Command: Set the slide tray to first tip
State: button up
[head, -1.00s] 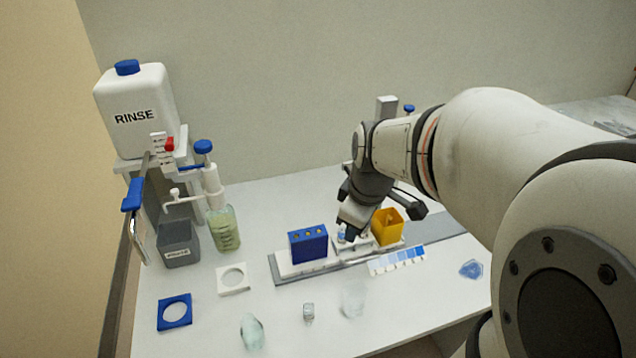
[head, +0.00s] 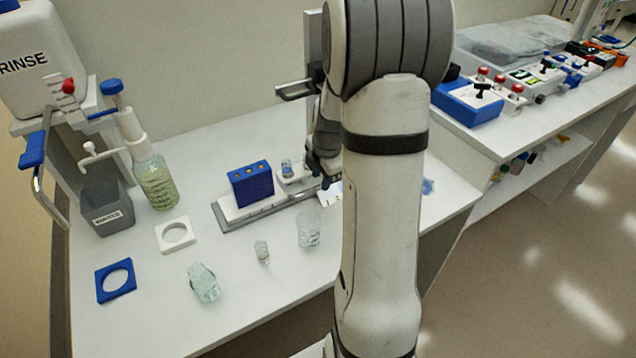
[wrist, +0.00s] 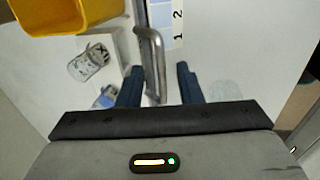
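The white slide tray (head: 255,208) sits on a grey rail (head: 232,225) on the bench. It carries a blue block (head: 252,184) with several yellowish spots on top and a small clear vial (head: 286,168). In the wrist view, a bent metal handle (wrist: 150,50) runs down between the two dark blue fingers of my gripper (wrist: 160,84). The fingers are apart, with gaps on either side of the handle. In the head view my gripper (head: 323,172) is at the tray's right end, partly hidden by my arm. A yellow bin (wrist: 65,14) shows in the wrist view.
A numbered blue-shaded strip (wrist: 163,20) lies beside the handle. Glassware (head: 308,230) stands in front of the rail. The rinse jug (head: 40,65), pump bottle (head: 155,182) and grey bin (head: 107,208) are at left. Another bench with a blue box (head: 468,102) is at right.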

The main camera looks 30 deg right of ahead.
jog(key=shift+w+f, duration=0.2)
jog(key=shift+f, duration=1.05)
grip_shut()
